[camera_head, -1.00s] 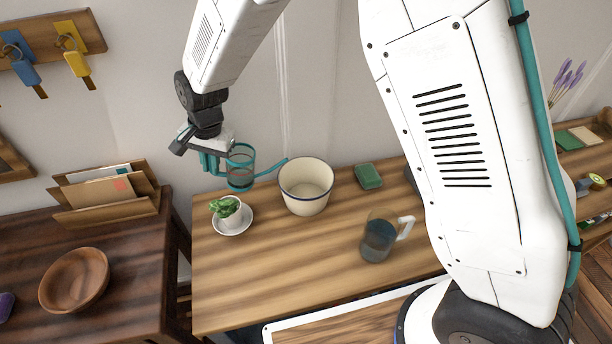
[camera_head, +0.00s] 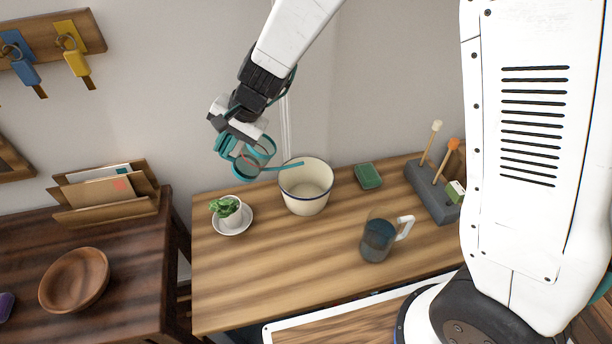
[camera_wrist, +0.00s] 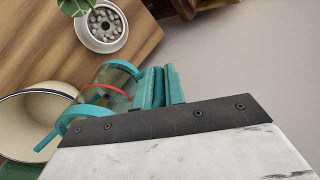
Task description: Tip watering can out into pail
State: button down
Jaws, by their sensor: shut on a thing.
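The watering can (camera_head: 262,147) has a clear body with teal rim, handle and spout, and a red line around it. My gripper (camera_head: 232,138) is shut on its handle and holds it in the air, tilted, at the upper left of the pail. The can also shows in the wrist view (camera_wrist: 119,77), where its teal handle sits at the jaws. The cream pail (camera_head: 306,200) with a blue line stands upright on the table. The spout reaches over the pail's opening in the head view. I cannot see any water falling.
A potted plant on a saucer (camera_head: 241,226) stands left of the pail. A glass mug (camera_head: 378,242) with dark contents stands at front right. A green block (camera_head: 368,176) and a grey holder with sticks (camera_head: 432,196) are further right. The front left table is clear.

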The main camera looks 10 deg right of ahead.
jog(key=shift+s+d+r+y, duration=0.2)
jog(key=shift+d+r+y, duration=0.4)
jog(key=shift+d+r, duration=0.25)
jog(key=shift+s+d+r+t+y+p, duration=0.2)
jog(key=shift+d+r+y+p, duration=0.15)
jog(key=shift+d+y, duration=0.2)
jog(key=shift+s+d+r+t+y+p, duration=0.1)
jog(key=shift+d+r+t+y+p, duration=0.1)
jog(key=shift+d+y+p, duration=0.25)
jog(key=shift+s+d+r+t+y+p, duration=0.1)
jog(key=shift+d+r+t+y+p, duration=0.15)
jog(key=shift+d+y, duration=0.3)
dwell(2.4)
jog(key=shift+a, duration=0.15)
